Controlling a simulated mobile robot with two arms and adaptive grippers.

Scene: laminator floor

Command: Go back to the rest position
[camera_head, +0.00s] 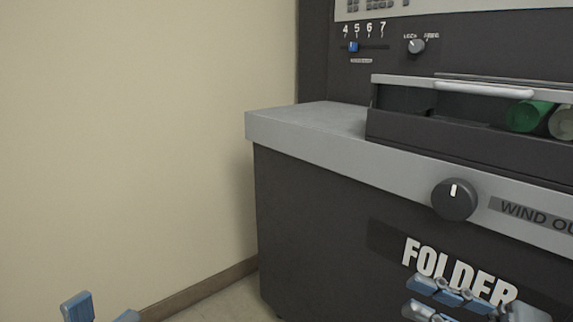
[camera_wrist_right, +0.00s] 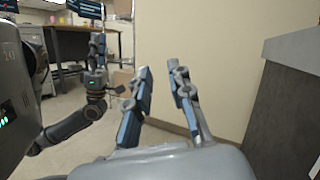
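My right gripper (camera_head: 436,298) shows at the bottom right of the head view, in front of the folder machine's lower panel. In the right wrist view its two blue-grey fingers (camera_wrist_right: 160,75) stand apart with nothing between them. My left gripper (camera_head: 101,309) just enters at the bottom left of the head view, its two blue fingertips apart and nothing seen between them. The rest of it is cut off there. My left arm also shows in the right wrist view (camera_wrist_right: 95,85), at the left.
A dark machine with a grey ledge (camera_head: 300,118), a "FOLDER" label (camera_head: 455,275) and a black knob (camera_head: 454,199) fills the right. Its tray (camera_head: 470,137) holds a green roll (camera_head: 527,116). A beige wall (camera_head: 130,130) is left. Shelving (camera_wrist_right: 118,45) stands behind my left arm.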

